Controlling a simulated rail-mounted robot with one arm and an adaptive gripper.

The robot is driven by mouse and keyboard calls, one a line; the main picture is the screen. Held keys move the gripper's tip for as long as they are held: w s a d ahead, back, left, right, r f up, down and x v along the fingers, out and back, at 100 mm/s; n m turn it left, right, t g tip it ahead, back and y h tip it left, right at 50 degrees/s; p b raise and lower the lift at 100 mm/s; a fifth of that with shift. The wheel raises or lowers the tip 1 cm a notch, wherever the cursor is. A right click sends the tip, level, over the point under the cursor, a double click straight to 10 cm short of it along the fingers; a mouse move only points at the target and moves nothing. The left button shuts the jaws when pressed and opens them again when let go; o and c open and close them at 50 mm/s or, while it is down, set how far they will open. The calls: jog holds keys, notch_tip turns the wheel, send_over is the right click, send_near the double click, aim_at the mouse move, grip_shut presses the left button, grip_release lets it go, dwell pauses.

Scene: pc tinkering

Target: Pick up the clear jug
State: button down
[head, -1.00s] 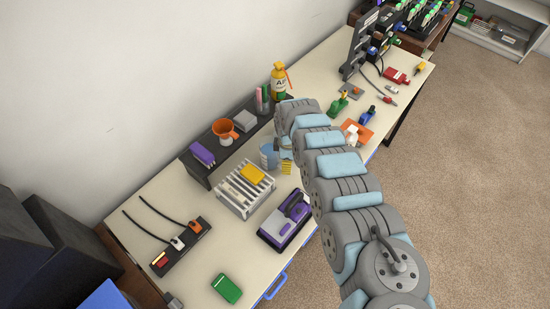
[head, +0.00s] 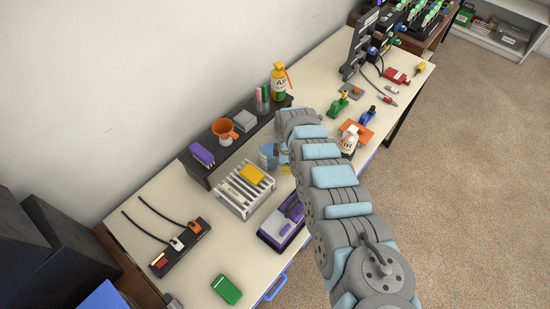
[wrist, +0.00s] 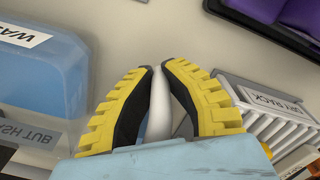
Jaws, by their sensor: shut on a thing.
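My gripper (wrist: 160,72) has black and yellow fingers that meet at the tips in the wrist view. They are shut on a pale, curved, narrow piece (wrist: 160,106), which looks like part of the clear jug, perhaps its handle. In the head view, my arm covers most of the gripper, just right of the blue tub.
A blue tub labelled wash tub (wrist: 40,75) is close on the left in the wrist view; it also shows in the head view (head: 268,157). A white drying rack (wrist: 272,122) is close on the right. A purple device (head: 282,222) and white bottle (head: 350,141) stand nearby.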

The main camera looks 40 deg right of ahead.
jog(key=shift+r, duration=0.1)
jog(key=shift+r, duration=0.4)
jog(key=s+a+r+p, duration=0.2)
jog(key=s+r+p, duration=0.4)
jog(key=s+a+r+p, duration=0.2)
jog(key=s+r+p, duration=0.4)
jog(key=s+p, duration=0.1)
jog(key=shift+a, duration=0.3)
dwell(0.3)
jog(key=shift+s, duration=0.1)
dwell(0.4)
